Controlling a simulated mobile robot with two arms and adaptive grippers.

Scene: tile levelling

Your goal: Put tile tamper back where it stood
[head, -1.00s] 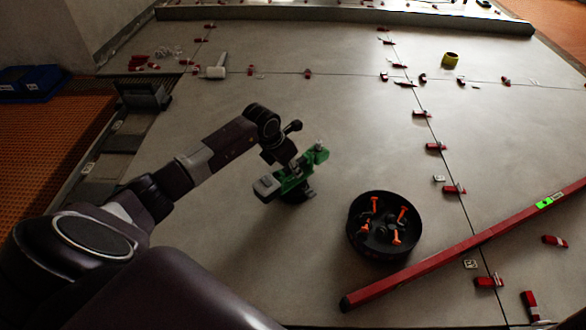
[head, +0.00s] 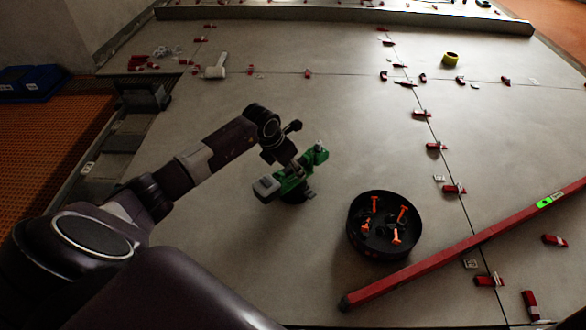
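The tile tamper (head: 296,181) is a green tool with a grey block at its left end and a dark round base. It stands on or just above the grey tiles, left of the black bucket. My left gripper (head: 287,162) reaches down onto the middle of the tamper from the upper left. Its fingers overlap the green body, and their tips are too dark and hidden to tell whether they are closed on it. Whether the base touches the tile is also unclear. My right gripper is not in view.
A black round bucket (head: 354,237) with orange-handled items stands right of the tamper. Red clips line the tile joints. A white mallet (head: 217,68) and a yellow roll (head: 451,59) lie farther back. The tiles behind the tamper are clear.

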